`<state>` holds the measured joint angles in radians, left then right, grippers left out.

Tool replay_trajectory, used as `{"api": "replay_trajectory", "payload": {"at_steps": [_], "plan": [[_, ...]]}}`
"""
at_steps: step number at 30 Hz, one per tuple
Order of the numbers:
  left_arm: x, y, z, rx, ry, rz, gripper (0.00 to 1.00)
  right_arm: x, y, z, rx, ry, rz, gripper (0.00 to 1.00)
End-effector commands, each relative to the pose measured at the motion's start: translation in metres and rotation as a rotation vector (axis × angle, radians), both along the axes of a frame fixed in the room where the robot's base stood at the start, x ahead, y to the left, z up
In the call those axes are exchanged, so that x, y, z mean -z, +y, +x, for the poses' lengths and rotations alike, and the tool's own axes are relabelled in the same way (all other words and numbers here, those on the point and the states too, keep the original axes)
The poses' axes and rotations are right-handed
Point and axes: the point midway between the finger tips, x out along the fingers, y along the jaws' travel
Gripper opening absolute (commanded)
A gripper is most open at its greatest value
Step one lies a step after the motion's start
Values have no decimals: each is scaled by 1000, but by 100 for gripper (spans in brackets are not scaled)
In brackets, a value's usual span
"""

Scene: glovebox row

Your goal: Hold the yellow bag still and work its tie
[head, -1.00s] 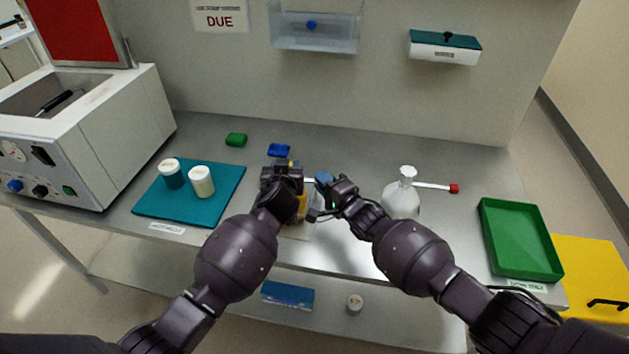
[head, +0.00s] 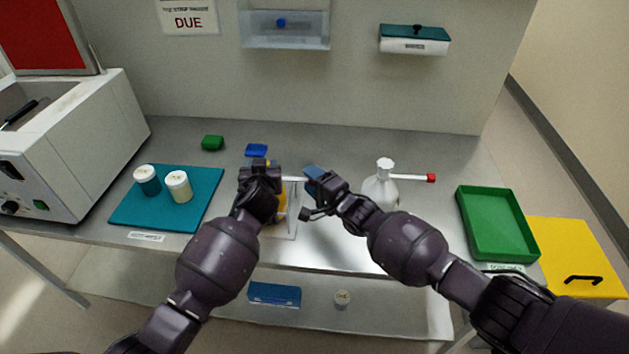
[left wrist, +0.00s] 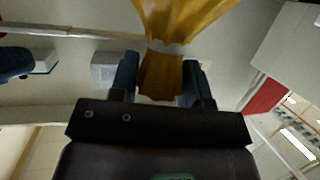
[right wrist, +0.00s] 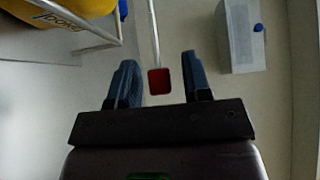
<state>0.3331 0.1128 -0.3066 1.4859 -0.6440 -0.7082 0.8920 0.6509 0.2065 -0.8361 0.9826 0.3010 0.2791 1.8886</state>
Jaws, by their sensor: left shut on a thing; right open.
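The yellow bag (head: 281,201) stands on the bench, partly hidden behind my left gripper (head: 262,170). In the left wrist view, my left gripper (left wrist: 160,85) is shut on the bag's gathered neck (left wrist: 160,72), with a pale band (left wrist: 168,47) across the neck. My right gripper (head: 312,190) is open just right of the bag. In the right wrist view, a thin pale strip with a red end (right wrist: 159,80) reaches between the open fingers of that gripper (right wrist: 158,82), apart from both. The yellow bag shows at that view's upper left (right wrist: 60,12).
A green tray (head: 497,190) is at the right. A teal mat (head: 205,207) with two jars is at the left. A blue block (head: 256,150) lies behind the grippers.

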Motion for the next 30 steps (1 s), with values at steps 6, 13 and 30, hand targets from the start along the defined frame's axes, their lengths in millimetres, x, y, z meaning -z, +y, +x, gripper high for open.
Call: {"api": "replay_trajectory", "payload": {"at_steps": [6, 13, 30], "plan": [[0, 0, 0, 0, 0, 0, 9, 0, -8, -6, 1, -1, -1, 45], [0, 0, 0, 0, 0, 0, 9, 1, -29, -27, 1, 0, 0, 45], [0, 0, 0, 0, 0, 0, 9, 0, -83, -82, 0, 0, 0, 45]]}}
